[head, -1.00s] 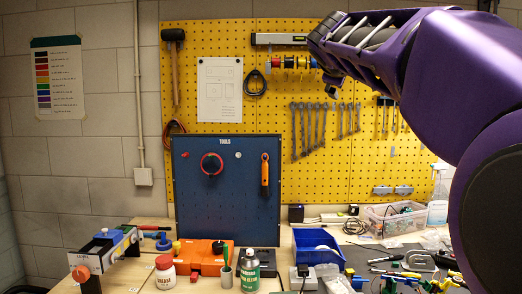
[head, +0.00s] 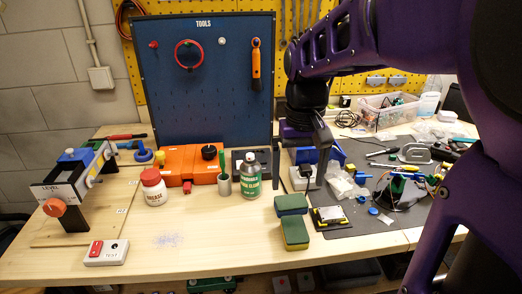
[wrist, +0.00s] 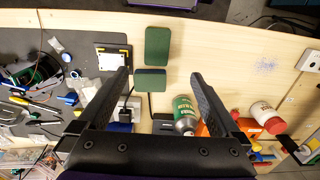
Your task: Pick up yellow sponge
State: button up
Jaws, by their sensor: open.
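Two sponges lie near the front of the wooden bench top. The nearer sponge (head: 295,233) has a green top and yellow sides; its green face (wrist: 157,46) shows in the wrist view. My gripper (head: 299,178) is open and empty, pointing down behind the sponges. In the wrist view my gripper (wrist: 161,76) has the farther sponge between its fingertips in the picture, well below them.
A green spray can (head: 249,176) stands left of my gripper. A white grease jar (head: 154,188) and an orange case (head: 187,163) stand farther left. A black and yellow device (head: 330,217) lies right of the sponges on the dark mat.

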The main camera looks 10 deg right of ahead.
jog(key=b, duration=0.2)
send_over(295, 229)
jog(key=f, duration=1)
jog(key=shift+w+a+f, duration=0.1)
jog(key=shift+a+f, duration=0.05)
jog(key=shift+a, duration=0.1)
jog(key=shift+d+f+b, duration=0.15)
jog(key=shift+f+b, duration=0.05)
jog(key=shift+f, duration=1.15)
jog(key=shift+d+f+b, duration=0.1)
jog(key=shift+f+b, duration=0.05)
jog(key=shift+f, duration=1.15)
jog(key=c, duration=1.5)
notch_tip(295, 229, up, 10)
jog(key=shift+r+p, duration=0.1)
jog(key=shift+p, duration=0.85)
jog(key=o, duration=0.7)
jog(key=c, duration=0.4)
